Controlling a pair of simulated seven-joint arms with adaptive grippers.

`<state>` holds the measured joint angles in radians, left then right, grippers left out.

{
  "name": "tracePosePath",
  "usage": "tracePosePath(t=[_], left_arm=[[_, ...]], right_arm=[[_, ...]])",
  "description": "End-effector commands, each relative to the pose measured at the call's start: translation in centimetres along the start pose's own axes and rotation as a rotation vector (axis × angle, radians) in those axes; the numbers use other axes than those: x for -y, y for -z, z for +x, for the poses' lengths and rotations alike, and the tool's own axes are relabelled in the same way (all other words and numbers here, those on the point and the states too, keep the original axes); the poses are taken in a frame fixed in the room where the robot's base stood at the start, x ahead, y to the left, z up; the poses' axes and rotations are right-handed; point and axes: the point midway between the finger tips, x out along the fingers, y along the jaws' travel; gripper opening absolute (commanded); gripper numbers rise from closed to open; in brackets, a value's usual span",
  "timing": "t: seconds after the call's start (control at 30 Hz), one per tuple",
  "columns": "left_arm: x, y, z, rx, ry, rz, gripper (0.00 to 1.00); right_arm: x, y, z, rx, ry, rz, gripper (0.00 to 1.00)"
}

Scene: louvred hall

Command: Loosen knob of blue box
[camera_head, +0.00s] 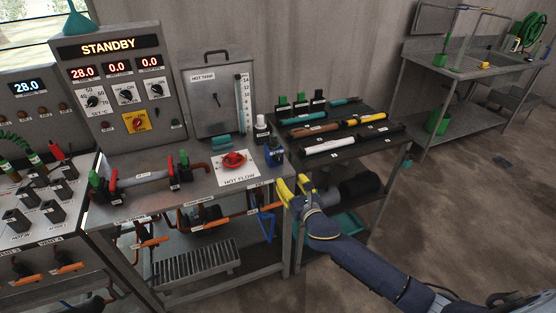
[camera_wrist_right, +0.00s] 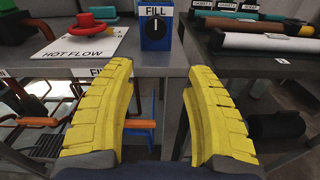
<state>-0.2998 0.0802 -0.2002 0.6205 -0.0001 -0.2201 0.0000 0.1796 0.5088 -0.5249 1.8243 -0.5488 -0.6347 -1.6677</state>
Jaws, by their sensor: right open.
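The blue box (camera_head: 274,157) stands at the right front corner of the metal bench, beside the HOT FLOW plate. In the right wrist view the blue box (camera_wrist_right: 154,40) carries a FILL label and a black round knob (camera_wrist_right: 154,27) with a white upright mark. My right gripper (camera_head: 296,186) has yellow fingers and is open and empty, just in front of the bench edge and below the box. In the wrist view its fingers (camera_wrist_right: 157,82) are spread wide, with the box beyond and between them, apart from it. My left gripper is not clearly seen.
A red valve wheel (camera_head: 233,161) sits on the white HOT FLOW plate (camera_head: 238,179) left of the box. A dark cart (camera_head: 345,150) with several tubes stands to the right. Orange-handled pipes (camera_head: 215,219) run under the bench edge.

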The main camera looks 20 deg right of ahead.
Motion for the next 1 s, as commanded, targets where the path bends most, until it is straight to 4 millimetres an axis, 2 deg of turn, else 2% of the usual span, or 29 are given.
tracePosePath(t=[0.1,0.2,0.37,1.0], left_arm=[[0.0,0.0,0.0,0.000,0.000,0.000,0.44],[0.0,0.0,0.0,0.000,0.000,0.000,0.44],[0.0,0.0,0.0,0.000,0.000,0.000,0.44],[0.0,-0.1,0.0,0.001,0.000,0.000,0.44]], right_arm=[[-0.6,-2.1,-0.1,0.037,-0.012,-0.062,0.53],[-0.8,-2.8,0.0,0.050,-0.015,-0.085,0.53],[-0.9,-3.0,0.9,0.053,-0.015,-0.091,0.53],[-1.0,-3.3,7.8,0.052,-0.016,-0.088,0.53]])
